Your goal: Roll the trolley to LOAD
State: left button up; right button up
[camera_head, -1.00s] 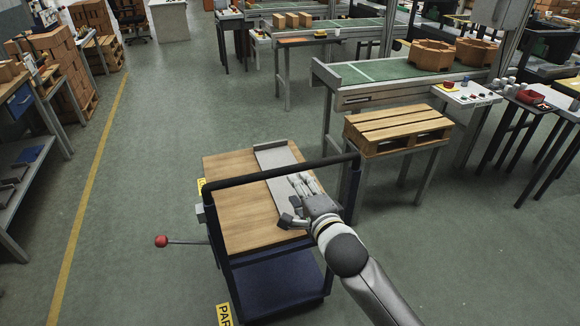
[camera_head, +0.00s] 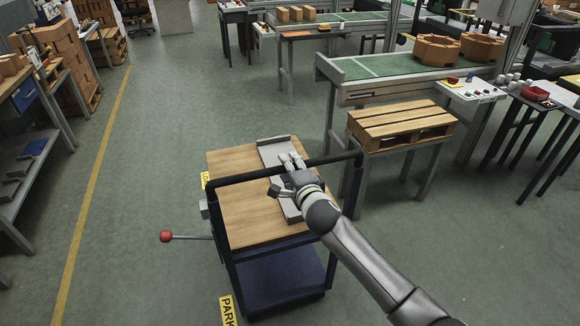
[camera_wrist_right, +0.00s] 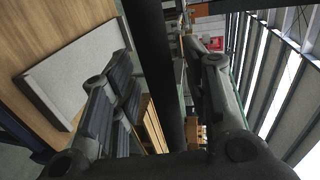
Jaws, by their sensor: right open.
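The trolley (camera_head: 235,208) has a wooden top, a dark blue frame and a lower blue shelf (camera_head: 285,280). Its black push handle (camera_head: 235,177) runs across the near side and also shows in the right wrist view (camera_wrist_right: 150,50). My right gripper (camera_head: 284,174) is open at the handle. In the wrist view its fingers (camera_wrist_right: 165,90) are apart, with the bar between them. A lever with a red ball (camera_head: 166,237) sticks out left of the trolley. My left gripper is out of view.
A grey tray (camera_head: 272,152) lies on the trolley top. A yellow PARK sign (camera_head: 227,310) is at the trolley's near left. A stand with a wooden pallet (camera_head: 400,125) is close on the right. Open floor lies to the left, up to a yellow line (camera_head: 95,190).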

jog(key=shift+w+a, duration=0.1)
jog(key=shift+w, duration=0.05)
jog(key=shift+c, duration=0.3)
jog(key=shift+f, duration=0.1)
grip_shut()
